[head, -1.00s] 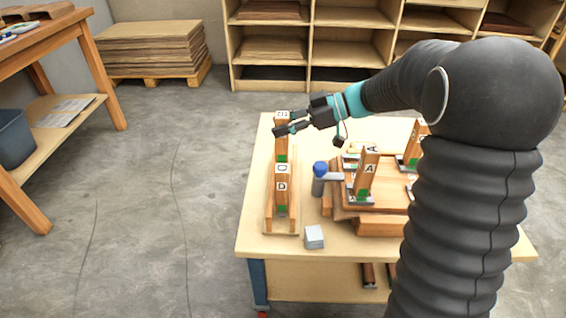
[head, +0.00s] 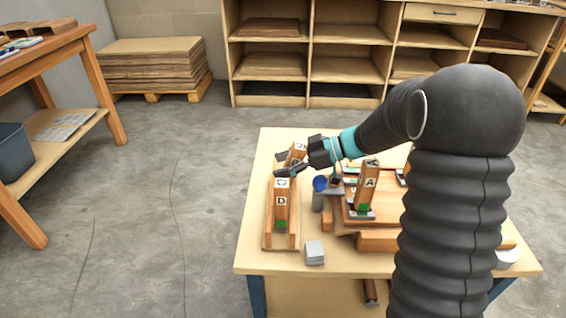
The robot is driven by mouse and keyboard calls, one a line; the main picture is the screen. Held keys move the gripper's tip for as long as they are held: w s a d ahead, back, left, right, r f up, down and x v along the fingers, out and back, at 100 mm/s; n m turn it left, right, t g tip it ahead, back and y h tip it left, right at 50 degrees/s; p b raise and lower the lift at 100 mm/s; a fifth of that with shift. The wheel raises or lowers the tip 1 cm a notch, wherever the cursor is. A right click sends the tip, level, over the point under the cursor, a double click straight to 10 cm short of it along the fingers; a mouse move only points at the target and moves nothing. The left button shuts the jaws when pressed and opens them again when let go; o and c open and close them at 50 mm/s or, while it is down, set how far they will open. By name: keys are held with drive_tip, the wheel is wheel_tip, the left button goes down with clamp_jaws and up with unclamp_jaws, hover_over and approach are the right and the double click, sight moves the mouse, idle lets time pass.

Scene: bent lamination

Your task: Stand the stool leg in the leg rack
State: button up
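The leg rack (head: 267,241) is a narrow wooden tray on the left side of the table. A stool leg marked D (head: 281,207) stands upright in its near part, with a green mark low on its face. Behind it, another lettered stool leg (head: 297,151) tilts, its top leaning right. My gripper (head: 284,164) reaches in from the right with its dark fingers on either side of this tilted leg, and appears shut on it. The tilted leg's lower end is hidden behind the D leg and the fingers, so I cannot tell whether it touches the rack.
A leg marked A (head: 367,188) stands on a stacked wooden block (head: 378,240) to the right. A blue-capped bottle (head: 319,194) stands close beside the rack. A grey cube (head: 315,253) lies near the front edge. My arm hides much of the table's right side.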

drive_tip(key=shift+r, duration=0.25)
drive_tip(key=shift+d+r, duration=0.1)
drive_tip(key=shift+d, duration=0.15)
drive_tip(key=v, duration=1.2)
drive_tip(key=w+r+m+t+h, duration=0.35)
drive_tip(key=w+r+t, duration=0.35)
drive_tip(key=r+t, duration=0.4)
drive_tip(key=s+d+r+m+t+h, duration=0.4)
drive_tip(key=s+d+r+m+h, duration=0.15)
drive_tip(key=d+m+h, duration=0.3)
drive_tip(key=s+d+f+m+g+h, duration=0.2)
drive_tip(key=s+f+m+g+h, duration=0.3)
drive_tip(key=s, duration=0.7)
drive_tip(key=s+a+f+g+y, duration=0.1)
drive_tip(key=s+a+f+g, duration=0.1)
drive_tip(key=s+f, duration=0.3)
drive_tip(key=s+a+f+g+y, duration=0.2)
drive_tip(key=s+f, duration=0.3)
drive_tip(key=s, duration=0.7)
drive_tip(key=shift+a+f+m+g+y+p, duration=0.25)
drive_tip(key=shift+a+m+g+y+p, duration=0.1)
drive_tip(key=shift+a, duration=0.45)
